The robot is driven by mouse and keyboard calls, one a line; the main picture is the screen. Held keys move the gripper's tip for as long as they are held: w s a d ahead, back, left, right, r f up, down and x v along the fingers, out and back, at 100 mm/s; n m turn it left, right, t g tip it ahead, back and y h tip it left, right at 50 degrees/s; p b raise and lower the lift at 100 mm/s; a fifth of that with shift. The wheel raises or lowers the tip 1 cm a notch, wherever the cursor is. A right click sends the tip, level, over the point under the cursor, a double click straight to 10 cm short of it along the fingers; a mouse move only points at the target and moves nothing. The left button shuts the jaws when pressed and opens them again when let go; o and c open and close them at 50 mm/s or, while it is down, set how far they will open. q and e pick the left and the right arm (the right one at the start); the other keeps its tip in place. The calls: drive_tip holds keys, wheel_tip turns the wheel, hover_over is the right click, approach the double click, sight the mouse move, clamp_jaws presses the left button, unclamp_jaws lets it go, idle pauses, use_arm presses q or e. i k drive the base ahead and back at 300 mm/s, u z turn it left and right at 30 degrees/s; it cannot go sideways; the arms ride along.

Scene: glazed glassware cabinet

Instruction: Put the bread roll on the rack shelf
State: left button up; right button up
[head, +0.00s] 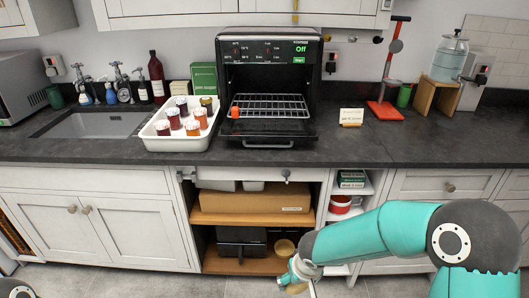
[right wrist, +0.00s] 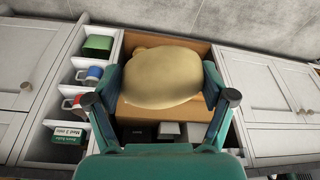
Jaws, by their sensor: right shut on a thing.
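The bread roll (right wrist: 162,77) is a smooth, rounded tan loaf. In the right wrist view it sits between the two fingers of my right gripper (right wrist: 163,100), which is shut on it. In the head view my right gripper (head: 300,276) is low in front of the open lower cabinet, and only a small tan part of the roll (head: 297,288) shows beneath it. The wire rack shelf (head: 270,103) is inside the black oven (head: 268,52) on the counter. The oven door (head: 268,131) is folded down open. My left gripper is not in view.
A white tray of jars (head: 160,143) stands left of the oven. A small card (head: 351,116) and red stand (head: 385,110) are to its right. An orange item (head: 235,112) is at the rack's front left. The cabinet below holds a cardboard box (head: 255,200).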

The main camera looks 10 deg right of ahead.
sight(279, 106)
drive_tip(key=u, duration=0.1)
drive_tip(key=i, duration=1)
drive_tip(key=z, duration=0.05)
